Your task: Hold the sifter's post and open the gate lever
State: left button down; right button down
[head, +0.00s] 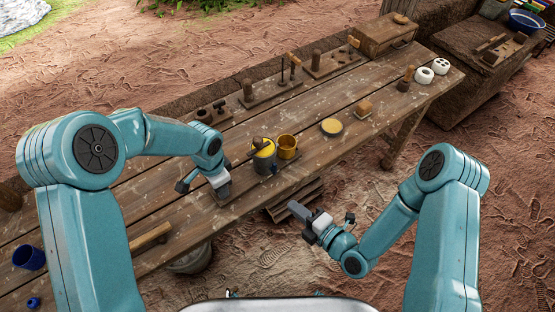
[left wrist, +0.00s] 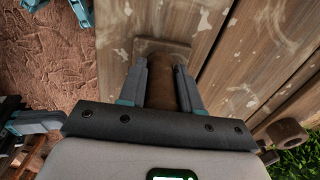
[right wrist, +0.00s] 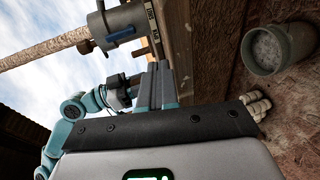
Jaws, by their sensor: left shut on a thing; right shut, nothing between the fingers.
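The sifter (head: 264,164) is a grey drum with yellow material on top, standing near the table's front edge. In the right wrist view its grey body (right wrist: 122,20) shows a blue band and a brown knob (right wrist: 85,47), possibly the gate lever's. My left gripper (head: 222,186) is beside the drum at its left. In the left wrist view the left gripper (left wrist: 161,82) is shut around a brown round post (left wrist: 161,92) on a square wooden foot. My right gripper (head: 297,210) is shut and empty, off the table's front edge, below and apart from the sifter.
Several wooden stands line the table's back. A grey bucket (right wrist: 278,45) stands on the ground. Dark slats (head: 295,199) lie beneath the front edge.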

jog(key=d+f+m+g+h, duration=0.7)
jog(key=d+f+m+g, duration=0.4)
jog(key=f, duration=0.2)
jog(key=w+a+r+m+y, duration=0.1)
jog(key=w+r, duration=0.3)
jog(key=r, duration=0.5)
jog(key=w+a+r+m+y, duration=0.1)
jog(key=w+a+r+m, duration=0.1)
jog(key=w+r, duration=0.3)
jog(key=w+a+r+m+y, duration=0.1)
jog(key=w+r, duration=0.4)
jog(key=r, duration=0.8)
jog(key=shift+a+r+m+y, duration=0.25)
jog(key=shift+m+y, duration=0.25)
jog(key=shift+m, duration=0.6)
jog(key=shift+w+d, duration=0.1)
jog(key=shift+w, duration=0.05)
